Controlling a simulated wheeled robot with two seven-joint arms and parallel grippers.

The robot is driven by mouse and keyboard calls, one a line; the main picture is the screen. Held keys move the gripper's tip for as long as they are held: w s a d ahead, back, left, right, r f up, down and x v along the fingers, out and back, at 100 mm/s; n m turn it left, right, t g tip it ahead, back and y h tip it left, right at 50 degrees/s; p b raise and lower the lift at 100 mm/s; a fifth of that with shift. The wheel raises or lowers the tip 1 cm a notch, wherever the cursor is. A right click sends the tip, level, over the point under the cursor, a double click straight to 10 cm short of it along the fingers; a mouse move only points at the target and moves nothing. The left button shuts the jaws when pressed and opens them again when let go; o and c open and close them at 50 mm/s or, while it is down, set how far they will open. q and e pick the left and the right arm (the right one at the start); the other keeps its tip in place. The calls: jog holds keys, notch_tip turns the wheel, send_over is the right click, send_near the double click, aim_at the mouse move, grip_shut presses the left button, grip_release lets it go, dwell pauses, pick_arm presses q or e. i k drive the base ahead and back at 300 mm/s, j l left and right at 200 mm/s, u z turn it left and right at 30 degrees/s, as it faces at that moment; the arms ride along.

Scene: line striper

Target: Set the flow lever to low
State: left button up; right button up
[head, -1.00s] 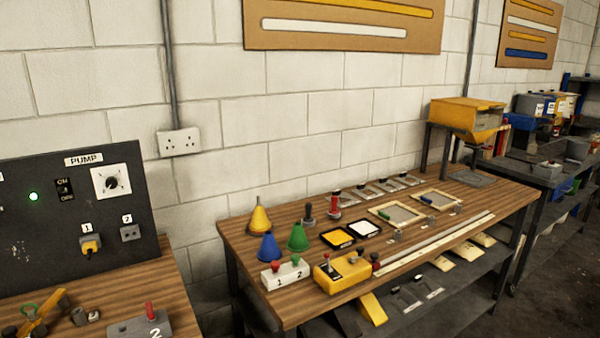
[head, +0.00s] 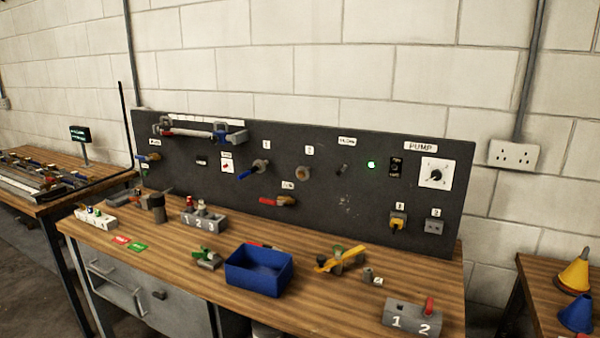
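A dark upright panel (head: 330,215) stands at the back of the wooden bench in the head view. It carries several valves and levers, and most of its small labels are too blurred to read. I cannot tell for certain which one is the flow lever. Candidates are a valve with a blue handle (head: 248,172), a valve with a red handle (head: 275,201), and a small dark part (head: 343,169) under a blurred label. Neither gripper is in view.
A blue open bin (head: 259,271) stands mid-bench. A yellow-handled valve (head: 338,262) lies right of it. A grey block marked 1, 2, 3 (head: 204,219) stands at left.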

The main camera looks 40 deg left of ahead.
aim_at(339, 172)
jog(key=u, duration=1.2)
